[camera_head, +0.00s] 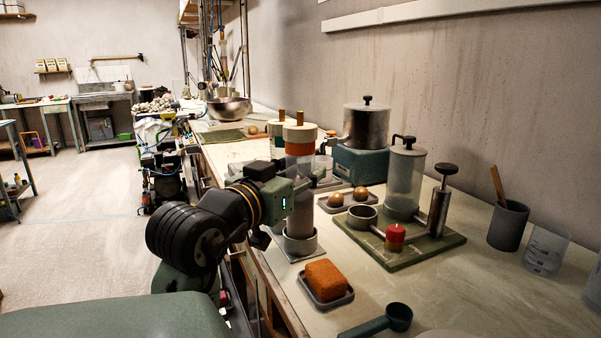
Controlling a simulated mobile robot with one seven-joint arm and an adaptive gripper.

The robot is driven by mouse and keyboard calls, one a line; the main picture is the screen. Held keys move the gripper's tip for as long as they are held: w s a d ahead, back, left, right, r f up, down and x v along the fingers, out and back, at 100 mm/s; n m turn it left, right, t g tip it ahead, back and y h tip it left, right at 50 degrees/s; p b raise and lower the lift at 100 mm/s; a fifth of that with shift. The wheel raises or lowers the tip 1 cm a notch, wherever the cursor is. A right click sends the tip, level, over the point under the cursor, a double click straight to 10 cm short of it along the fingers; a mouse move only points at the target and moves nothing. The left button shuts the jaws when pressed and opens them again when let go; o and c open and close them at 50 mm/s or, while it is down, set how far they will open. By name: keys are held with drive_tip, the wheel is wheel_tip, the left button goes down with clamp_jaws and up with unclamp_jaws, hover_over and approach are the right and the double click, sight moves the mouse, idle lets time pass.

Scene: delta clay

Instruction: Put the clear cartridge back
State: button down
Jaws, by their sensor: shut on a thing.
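The clear cartridge (300,211) is an upright see-through cylinder with an orange band and a pale cap with a wooden peg at its top. My gripper (303,186) is shut on its middle from the left, and the fingers hide part of its wall. Its lower end is at a grey ring-shaped holder (300,244) on a flat plate. I cannot tell whether it is seated in the holder or just above it. A similar capped cartridge (277,128) stands behind it, mostly hidden.
To the right is a green board (376,252) with a clear cylinder (404,185), an empty ring cup (362,217), a red knob (395,234) and a metal plunger (439,210). An orange sponge (326,278) in a tray and a green scoop (385,320) lie in front. A metal pot (366,127) stands behind.

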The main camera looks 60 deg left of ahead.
drive_tip(key=shift+f, duration=0.15)
drive_tip(key=shift+f, duration=0.2)
drive_tip(key=c, duration=1)
unclamp_jaws()
drive_tip(key=shift+r, duration=0.2)
drive_tip(key=b+v, duration=0.2)
drive_tip(key=v, duration=1)
